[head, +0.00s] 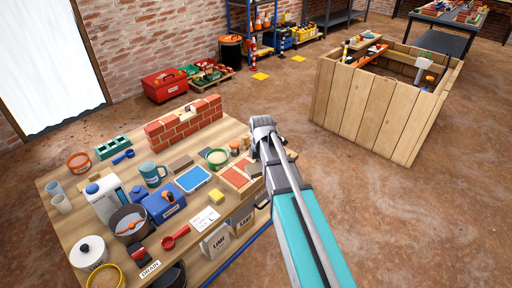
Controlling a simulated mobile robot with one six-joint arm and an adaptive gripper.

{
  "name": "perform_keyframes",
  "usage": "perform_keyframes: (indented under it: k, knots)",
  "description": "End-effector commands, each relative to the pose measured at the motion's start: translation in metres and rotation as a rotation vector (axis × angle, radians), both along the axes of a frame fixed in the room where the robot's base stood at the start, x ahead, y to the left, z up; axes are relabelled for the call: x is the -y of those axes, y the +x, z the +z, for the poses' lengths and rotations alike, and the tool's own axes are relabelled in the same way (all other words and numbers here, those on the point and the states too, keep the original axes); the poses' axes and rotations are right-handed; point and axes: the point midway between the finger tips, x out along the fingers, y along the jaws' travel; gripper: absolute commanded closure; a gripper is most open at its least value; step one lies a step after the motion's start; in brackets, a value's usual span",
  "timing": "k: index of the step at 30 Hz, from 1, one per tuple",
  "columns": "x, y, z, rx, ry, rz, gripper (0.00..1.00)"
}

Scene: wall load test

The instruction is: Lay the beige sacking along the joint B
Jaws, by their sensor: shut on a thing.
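The small red brick wall (165,132) stands at the back of the wooden workbench (135,172). A pale beige piece (184,117) shows at a notch in the middle of the wall; I cannot tell whether it is sacking. No joint letters are readable. My gripper (262,127) is at the right edge of the bench, to the right of the wall and apart from it. My own arm covers most of its jaws. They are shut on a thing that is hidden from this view. I cannot make out the beige sacking for sure.
A large wooden crate (365,105) stands at the right. Open floor lies between.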

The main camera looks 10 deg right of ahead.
Motion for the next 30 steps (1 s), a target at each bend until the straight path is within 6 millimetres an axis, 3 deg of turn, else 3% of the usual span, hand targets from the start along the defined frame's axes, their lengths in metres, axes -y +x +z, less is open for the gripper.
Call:
perform_keyframes:
  k: [8, 24, 30]
  knots:
    - [0.001, 0.032, -0.005, 0.000, 0.000, -0.241, 0.59]
    - [0.003, 0.109, -0.015, 0.000, 0.000, -0.937, 0.59]
    - [0.003, 0.128, -0.017, 0.000, 0.000, -1.123, 0.59]
